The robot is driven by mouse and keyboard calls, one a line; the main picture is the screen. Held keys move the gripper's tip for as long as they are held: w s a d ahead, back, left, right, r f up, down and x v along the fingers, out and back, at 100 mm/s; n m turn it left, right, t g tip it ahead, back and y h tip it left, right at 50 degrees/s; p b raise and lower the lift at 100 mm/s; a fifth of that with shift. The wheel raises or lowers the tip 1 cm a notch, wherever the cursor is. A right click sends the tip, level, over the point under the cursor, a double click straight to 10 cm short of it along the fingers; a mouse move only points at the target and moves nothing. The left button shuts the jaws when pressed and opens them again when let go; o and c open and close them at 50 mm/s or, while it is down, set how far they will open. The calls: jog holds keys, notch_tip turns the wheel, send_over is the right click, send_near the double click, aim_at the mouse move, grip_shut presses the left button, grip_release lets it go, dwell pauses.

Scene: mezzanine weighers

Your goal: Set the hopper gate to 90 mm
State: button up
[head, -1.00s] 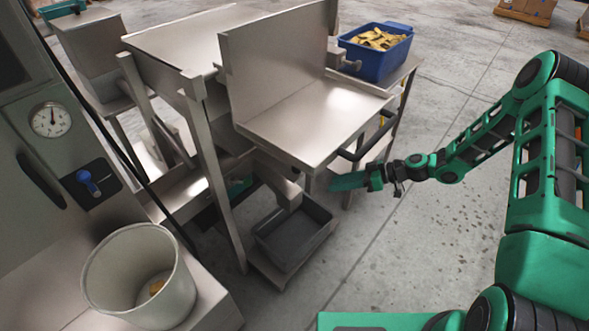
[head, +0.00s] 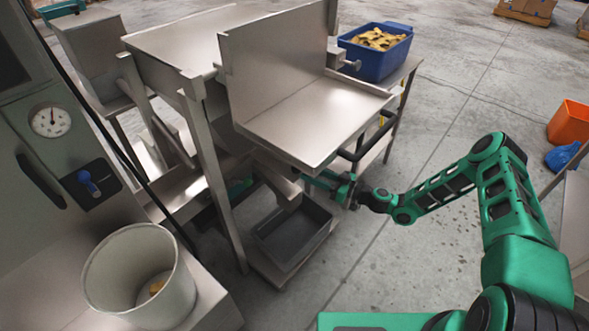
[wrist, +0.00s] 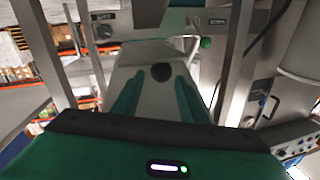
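My gripper (head: 322,181) reaches in under the front edge of a bent steel tray, and its tips are partly hidden there in the head view. In the wrist view my gripper (wrist: 160,80) has its two green fingers spread apart with nothing held. A dark round knob (wrist: 161,72) shows between the fingertips, in front of a pale metal chute or plate (wrist: 150,55). I cannot tell how far the knob is from the fingers. A steel chute (head: 276,180) shows below the tray in the head view. I cannot make out a gate scale or its reading.
The steel tray (head: 315,120) hangs just over my gripper. A grey bin (head: 262,256) stands on a low shelf below. A blue crate (head: 352,58) of yellowish pieces is behind. A white bucket (head: 100,285) and a dial (head: 50,120) are at left. Open floor (head: 420,260) lies right.

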jog(key=x, duration=0.6)
jog(key=shift+w+a, duration=0.2)
jog(key=shift+a, duration=0.2)
jog(key=shift+c, duration=0.3)
